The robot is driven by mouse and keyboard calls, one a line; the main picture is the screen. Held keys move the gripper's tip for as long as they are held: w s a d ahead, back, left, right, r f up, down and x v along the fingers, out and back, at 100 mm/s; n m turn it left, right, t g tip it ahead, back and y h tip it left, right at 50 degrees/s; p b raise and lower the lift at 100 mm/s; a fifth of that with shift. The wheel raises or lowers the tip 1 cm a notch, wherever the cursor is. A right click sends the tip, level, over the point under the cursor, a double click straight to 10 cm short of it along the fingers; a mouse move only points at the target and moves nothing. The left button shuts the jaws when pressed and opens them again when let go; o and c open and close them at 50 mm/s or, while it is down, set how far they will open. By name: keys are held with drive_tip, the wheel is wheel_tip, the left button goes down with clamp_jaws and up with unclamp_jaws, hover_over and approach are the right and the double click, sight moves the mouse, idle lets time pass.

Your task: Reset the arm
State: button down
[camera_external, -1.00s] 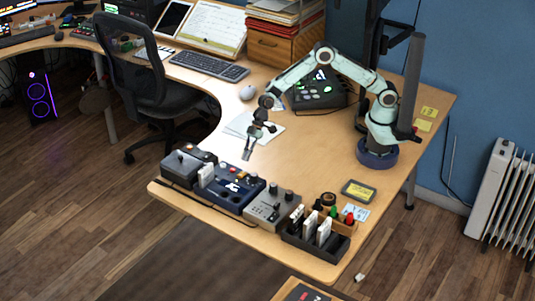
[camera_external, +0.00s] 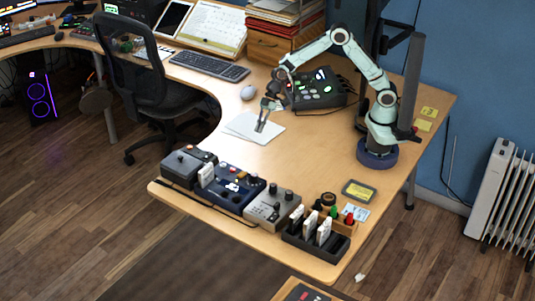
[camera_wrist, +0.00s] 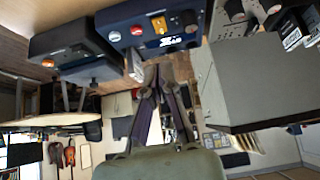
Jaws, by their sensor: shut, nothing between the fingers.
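My arm stands on the right part of the wooden desk (camera_external: 330,165), bent at the elbow. My gripper (camera_external: 261,128) is shut and empty in the external view, with its fingers pointing down in front of the white papers (camera_external: 240,128). I cannot tell its exact height above the desk. In the wrist view my gripper (camera_wrist: 157,70) shows with its fingertips together and nothing between them.
A row of pedals, among them a blue one (camera_external: 228,192) and a grey one (camera_external: 268,210), lines the desk's front edge. A black rack with white cartridges (camera_external: 318,248) stands at the front corner. A black console (camera_external: 322,100) is behind the gripper. The middle of the desk is clear.

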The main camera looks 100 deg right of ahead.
drive_tip(key=s+a+r+n+t, duration=0.1)
drive_tip(key=s+a+r, duration=0.3)
drive_tip(key=r, duration=0.4)
drive_tip(key=s+a+r+n+t, duration=0.1)
drive_tip(key=s+a+r, duration=0.2)
drive_tip(key=r, duration=0.4)
drive_tip(key=s+d+f+m+g+h, duration=0.1)
drive_tip(key=s+f+m+g, duration=0.1)
drive_tip(key=s, duration=0.7)
drive_tip(key=s+d+f+m+g+h, duration=0.2)
drive_tip(key=s+f+m+g, duration=0.1)
drive_tip(key=s, duration=0.6)
drive_tip(key=s+d+f+m+g+h, duration=0.1)
drive_tip(key=s+m, duration=0.3)
drive_tip(key=s, duration=0.4)
drive_tip(key=shift+s+d+f+m+g+h, duration=0.2)
drive_tip(key=shift+s+f+m+g+h, duration=0.15)
drive_tip(key=shift+f+g, duration=0.4)
drive_tip(key=shift+r, duration=0.1)
